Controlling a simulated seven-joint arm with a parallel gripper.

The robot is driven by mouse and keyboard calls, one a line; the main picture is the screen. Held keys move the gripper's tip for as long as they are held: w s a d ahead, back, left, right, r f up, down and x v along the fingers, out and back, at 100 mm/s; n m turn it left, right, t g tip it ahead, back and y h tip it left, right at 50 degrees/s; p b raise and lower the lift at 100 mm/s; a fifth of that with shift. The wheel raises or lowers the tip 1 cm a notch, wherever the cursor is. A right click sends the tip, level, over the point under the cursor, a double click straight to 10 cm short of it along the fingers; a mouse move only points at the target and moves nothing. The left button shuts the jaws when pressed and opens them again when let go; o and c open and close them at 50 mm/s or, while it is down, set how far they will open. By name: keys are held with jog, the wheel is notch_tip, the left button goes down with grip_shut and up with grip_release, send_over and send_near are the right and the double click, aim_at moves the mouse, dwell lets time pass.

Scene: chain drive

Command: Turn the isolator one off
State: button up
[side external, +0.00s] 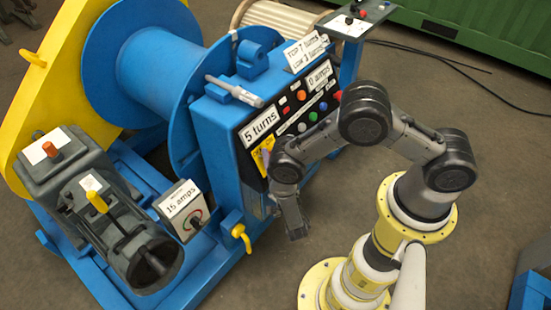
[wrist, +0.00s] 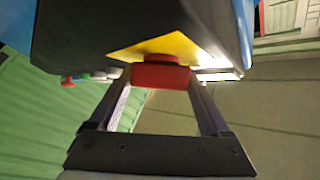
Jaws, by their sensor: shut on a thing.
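The isolator's red handle (wrist: 160,76) sits on a yellow plate (wrist: 165,46) on the dark panel in the wrist view. My gripper (wrist: 161,84) has one finger on each side of the red handle and is shut on it. In the side view the yellow plate (side external: 260,158) shows on the left lower part of the control panel, partly covered by my wrist. The handle and fingertips are hidden there. I cannot read a number or an on or off mark for the isolator.
A blue winch drum (side external: 145,70) stands behind. A yellow hook-shaped handle (side external: 241,237) and a "15 amps" box (side external: 182,208) are to the left. The floor at right is mostly clear.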

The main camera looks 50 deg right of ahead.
jog(key=o, duration=1.2)
jog(key=v, duration=1.3)
jog(key=shift+s+a+f, duration=0.15)
jog(key=shift+s+a, duration=0.1)
jog(key=shift+s, duration=0.05)
